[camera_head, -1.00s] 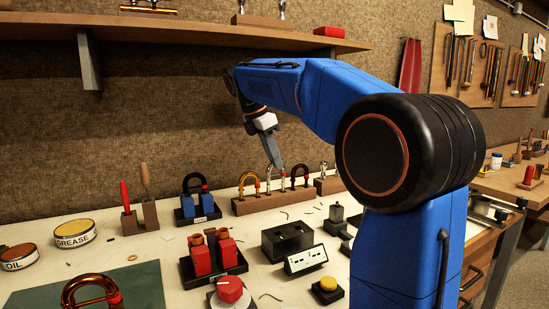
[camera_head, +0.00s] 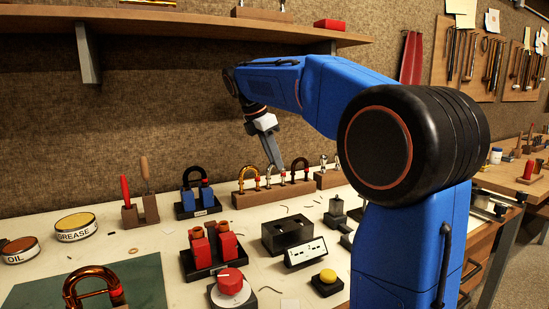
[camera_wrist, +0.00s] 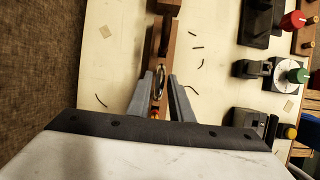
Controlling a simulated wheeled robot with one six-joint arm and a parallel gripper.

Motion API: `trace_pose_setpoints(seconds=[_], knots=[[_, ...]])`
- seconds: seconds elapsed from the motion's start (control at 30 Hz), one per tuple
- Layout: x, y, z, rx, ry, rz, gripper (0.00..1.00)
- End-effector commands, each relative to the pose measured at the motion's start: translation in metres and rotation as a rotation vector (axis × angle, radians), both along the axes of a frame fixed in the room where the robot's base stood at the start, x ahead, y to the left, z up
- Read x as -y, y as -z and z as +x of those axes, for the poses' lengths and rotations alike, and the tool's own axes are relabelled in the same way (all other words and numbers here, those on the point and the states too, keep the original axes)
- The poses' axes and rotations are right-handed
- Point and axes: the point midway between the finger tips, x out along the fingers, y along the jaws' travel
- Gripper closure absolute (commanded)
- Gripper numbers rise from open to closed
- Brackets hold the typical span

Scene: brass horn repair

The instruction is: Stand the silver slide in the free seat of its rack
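The silver slide (camera_head: 269,172) is upright at the long wooden rack (camera_head: 258,199), between a brass slide (camera_head: 249,172) and a dark slide (camera_head: 300,164). In the head view my gripper (camera_head: 279,169) is over it and hides part of its bow. In the wrist view my gripper (camera_wrist: 160,76) has its fingers apart, one on each side of the silver slide's narrow bow (camera_wrist: 160,80). Gaps seem to show between bow and fingers. I cannot see how its feet sit in the rack (camera_wrist: 165,50).
A shorter wooden block (camera_head: 328,180) with silver parts stands right of the rack. In front are a black block (camera_head: 287,234), a yellow button (camera_head: 327,278), a red knob (camera_head: 231,280) and red valve parts (camera_head: 200,254). A shelf (camera_head: 200,28) hangs behind, above the bench.

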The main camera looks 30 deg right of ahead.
Motion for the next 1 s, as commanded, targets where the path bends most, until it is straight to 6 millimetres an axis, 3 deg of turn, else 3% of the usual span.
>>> trace_pose_setpoints(seconds=[0.43,0.8,1.0], knots=[[-0.002,-0.006,0.001,0.002,-0.001,0.0,0.67],[-0.022,-0.054,0.0,0.001,-0.002,0.0,0.67],[-0.028,-0.068,-0.001,0.001,0.0,0.0,0.67]])
